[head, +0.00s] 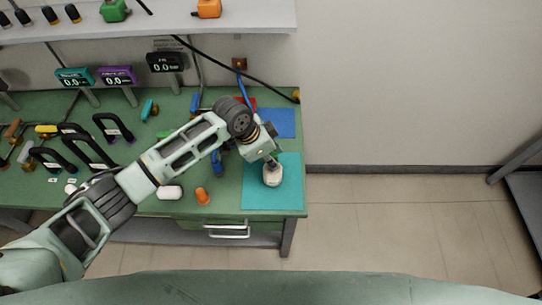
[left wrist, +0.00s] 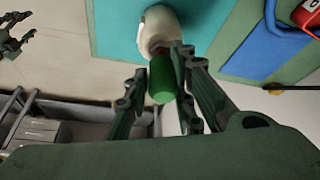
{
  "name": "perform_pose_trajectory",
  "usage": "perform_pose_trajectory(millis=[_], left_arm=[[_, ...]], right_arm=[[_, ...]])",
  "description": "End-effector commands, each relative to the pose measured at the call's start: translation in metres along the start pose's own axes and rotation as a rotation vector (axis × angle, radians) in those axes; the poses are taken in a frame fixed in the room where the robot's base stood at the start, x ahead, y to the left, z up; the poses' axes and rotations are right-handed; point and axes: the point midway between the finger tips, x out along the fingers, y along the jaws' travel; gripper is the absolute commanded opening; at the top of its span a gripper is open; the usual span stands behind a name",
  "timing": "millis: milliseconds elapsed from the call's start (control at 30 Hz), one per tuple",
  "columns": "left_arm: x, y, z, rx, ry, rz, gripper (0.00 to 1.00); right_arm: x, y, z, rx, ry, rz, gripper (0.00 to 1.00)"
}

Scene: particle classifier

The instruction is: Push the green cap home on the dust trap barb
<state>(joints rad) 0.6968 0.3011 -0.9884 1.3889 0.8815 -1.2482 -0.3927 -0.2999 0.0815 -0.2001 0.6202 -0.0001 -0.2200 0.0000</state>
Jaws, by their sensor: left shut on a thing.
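The white dust trap (head: 272,176) stands on the teal mat (head: 289,198) near the bench's right front corner. It also shows at the top of the left wrist view (left wrist: 157,28). My left gripper (head: 270,161) is right above the trap. In the left wrist view its fingers (left wrist: 162,62) are shut on the green cap (left wrist: 162,80), which lines up with the trap's near end. The barb is hidden behind the cap, so I cannot tell how far the cap sits on it. My right gripper (left wrist: 18,38) shows small at the upper left, its fingers apart.
A blue mat (head: 277,122) lies behind the teal one. An orange part (head: 202,196) and a white part (head: 170,192) lie left of the mat. Gauges (head: 117,76) and black handles (head: 113,128) stand further left. Open floor (head: 400,215) lies right of the bench.

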Motion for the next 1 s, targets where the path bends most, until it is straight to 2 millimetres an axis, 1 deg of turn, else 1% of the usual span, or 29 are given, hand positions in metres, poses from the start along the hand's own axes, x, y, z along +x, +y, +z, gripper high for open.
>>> perform_pose_trajectory(millis=[633,667,867,900,1000], left_arm=[[0.017,0.0,0.008,0.0,-0.003,0.002,0.01],[0.016,0.0,0.007,0.0,-0.002,0.001,0.26],[0.015,0.0,0.006,0.0,-0.001,0.001,0.43],[0.015,0.0,0.006,0.0,-0.001,0.001,0.45],[0.015,0.0,0.006,0.0,-0.001,0.0,0.45]], right_arm=[[0.01,0.0,0.001,0.001,0.0,0.0,0.46],[0.009,0.0,0.001,0.001,0.0,0.0,0.46],[0.009,0.0,0.001,0.001,0.0,0.0,0.46],[0.009,0.0,0.001,0.001,0.0,0.0,0.46],[0.009,0.0,0.001,0.001,0.0,0.0,0.46]])
